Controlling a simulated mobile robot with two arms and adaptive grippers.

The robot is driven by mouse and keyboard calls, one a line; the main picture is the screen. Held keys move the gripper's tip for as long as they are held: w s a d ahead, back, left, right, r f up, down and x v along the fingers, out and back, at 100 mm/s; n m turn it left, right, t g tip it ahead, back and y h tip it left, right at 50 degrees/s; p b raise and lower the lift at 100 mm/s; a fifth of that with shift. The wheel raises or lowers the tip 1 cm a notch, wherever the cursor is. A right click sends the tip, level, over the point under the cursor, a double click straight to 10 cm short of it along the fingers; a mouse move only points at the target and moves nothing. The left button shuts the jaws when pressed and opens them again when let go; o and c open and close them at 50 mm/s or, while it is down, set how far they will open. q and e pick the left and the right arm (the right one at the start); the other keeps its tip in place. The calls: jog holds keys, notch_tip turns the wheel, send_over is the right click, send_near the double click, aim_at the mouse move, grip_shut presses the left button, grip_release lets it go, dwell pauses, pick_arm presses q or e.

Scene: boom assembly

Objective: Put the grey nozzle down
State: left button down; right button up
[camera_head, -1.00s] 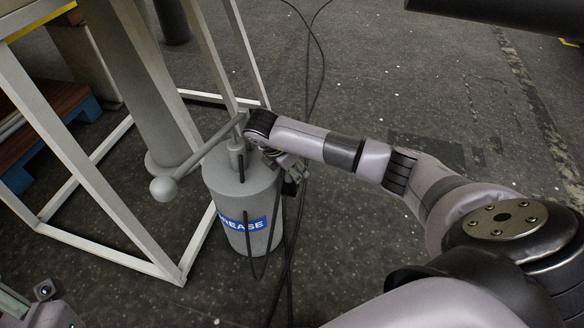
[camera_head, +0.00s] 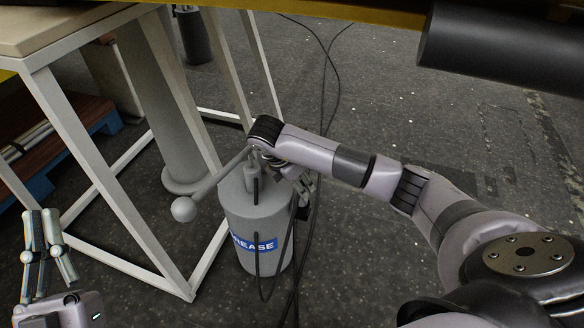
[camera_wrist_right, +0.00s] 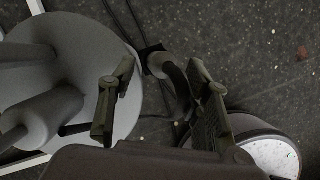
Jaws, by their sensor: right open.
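The grey nozzle (camera_wrist_right: 176,82) shows in the right wrist view as a short curved piece between the fingers, close to the right-hand one, with a dark hose at its upper end. My right gripper (camera_wrist_right: 160,68) is open, with a gap between its left finger and the nozzle. In the head view my right gripper (camera_head: 303,182) is beside the upper right side of the grey grease drum (camera_head: 262,215), partly hidden by my wrist; the nozzle cannot be made out there. My left gripper (camera_head: 44,235) points up at the lower left, empty; its finger opening is unclear.
A pump handle with a ball end (camera_head: 184,209) sticks out left from the drum top. A white-framed table (camera_head: 120,205) stands left of the drum. Black cables (camera_head: 312,225) hang and run along the floor. Dark floor (camera_head: 370,250) is clear to the right.

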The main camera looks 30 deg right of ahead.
pick_arm(q)
jog(key=w+f+g+y+p, duration=0.1)
jog(key=w+f+g, duration=0.2)
jog(key=f+g, duration=0.2)
notch_tip(320, 180, down, 3)
jog(key=shift+w+f+y, duration=0.15)
jog(key=shift+w+y, duration=0.15)
jog(key=shift+y, duration=0.1)
pick_arm(e)
jog(key=v, duration=0.5)
jog(key=shift+w+d+r, duration=0.1)
jog(key=shift+r, duration=0.1)
pick_arm(q)
jog(key=shift+d, duration=0.1)
